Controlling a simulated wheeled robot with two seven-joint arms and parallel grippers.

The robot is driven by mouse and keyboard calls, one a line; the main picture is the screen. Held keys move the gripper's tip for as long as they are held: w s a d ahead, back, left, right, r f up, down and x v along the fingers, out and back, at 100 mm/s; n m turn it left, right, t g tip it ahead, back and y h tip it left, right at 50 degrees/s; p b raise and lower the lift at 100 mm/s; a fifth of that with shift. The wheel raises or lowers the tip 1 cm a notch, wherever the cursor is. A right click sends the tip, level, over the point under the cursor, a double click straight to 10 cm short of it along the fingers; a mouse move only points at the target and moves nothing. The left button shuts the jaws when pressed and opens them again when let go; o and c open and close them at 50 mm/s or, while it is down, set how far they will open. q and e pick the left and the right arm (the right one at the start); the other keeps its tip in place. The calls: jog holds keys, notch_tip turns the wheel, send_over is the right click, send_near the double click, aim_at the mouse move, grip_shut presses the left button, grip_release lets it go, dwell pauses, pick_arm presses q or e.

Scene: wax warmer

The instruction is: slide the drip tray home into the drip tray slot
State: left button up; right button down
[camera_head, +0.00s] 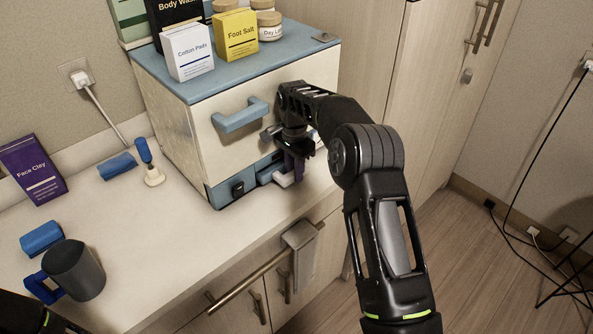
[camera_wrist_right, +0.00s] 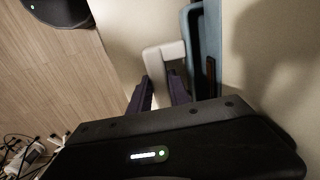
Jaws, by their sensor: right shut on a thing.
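The wax warmer (camera_head: 220,115) is a cream box with a blue top and a blue base, standing on the counter. The drip tray's pale handle (camera_head: 286,180) shows low at its front; in the right wrist view it is a pale loop (camera_wrist_right: 152,58). The slot area (camera_wrist_right: 205,60) beside the loop has a blue frame with a dark inside. My right gripper (camera_head: 296,165) points down at the warmer's front, its purple fingers (camera_wrist_right: 161,90) shut on the loop. The arm and fingers hide part of the tray, so its depth in the slot is unclear. My left gripper is out of view.
A blue drawer handle (camera_head: 241,115) sticks out above the slot. Cartons and jars, including a yellow box (camera_head: 236,36), stand on top. A grey mug (camera_head: 75,270) and a brush (camera_head: 149,162) are on the counter left. A cloth (camera_head: 301,252) hangs on the rail below.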

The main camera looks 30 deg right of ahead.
jog(key=shift+w+r, duration=0.1)
jog(key=shift+w, duration=0.1)
jog(key=c, duration=1.1)
grip_release()
jog(key=shift+c, duration=0.2)
jog(key=shift+c, duration=0.9)
